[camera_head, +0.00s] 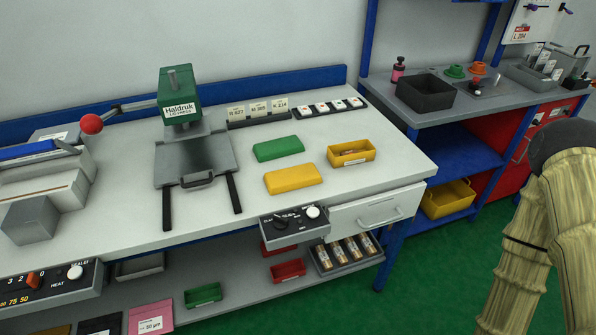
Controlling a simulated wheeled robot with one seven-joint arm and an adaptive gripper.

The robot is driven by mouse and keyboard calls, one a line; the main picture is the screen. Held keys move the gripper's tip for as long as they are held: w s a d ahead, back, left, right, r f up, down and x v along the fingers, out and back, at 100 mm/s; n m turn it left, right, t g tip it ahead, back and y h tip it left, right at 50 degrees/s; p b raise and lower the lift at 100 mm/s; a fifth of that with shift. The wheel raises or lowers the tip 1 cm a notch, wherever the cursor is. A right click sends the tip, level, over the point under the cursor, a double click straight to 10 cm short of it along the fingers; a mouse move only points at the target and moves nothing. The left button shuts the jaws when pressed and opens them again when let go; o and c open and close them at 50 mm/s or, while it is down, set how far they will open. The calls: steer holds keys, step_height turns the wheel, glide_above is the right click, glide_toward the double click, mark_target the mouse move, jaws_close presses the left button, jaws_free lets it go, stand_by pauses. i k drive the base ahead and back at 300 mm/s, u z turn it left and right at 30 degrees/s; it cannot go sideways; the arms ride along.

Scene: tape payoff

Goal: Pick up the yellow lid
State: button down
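The yellow lid (293,179) is a flat rounded block lying on the grey worktop, near its front edge and right of the lid press. A similar green lid (278,149) lies just behind it, with a small gap between them. A yellow bin (351,153) with something small inside stands to the right of both lids. Nothing covers the yellow lid. My arm, in a beige wrinkled cover, shows at the right edge, well apart from the lid. My gripper is not in view.
The lid press (181,110) with a green head and red-knobbed lever stands left of the lids. Label cards (258,112) line the back. A control box (294,221) and drawer (376,209) are on the bench front. Worktop (262,210) around the lid is mostly clear.

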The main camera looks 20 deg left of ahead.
mark_target(287, 180)
steer(key=u, duration=3.55)
steer(key=k, duration=1.05)
steer(key=z, duration=1.65)
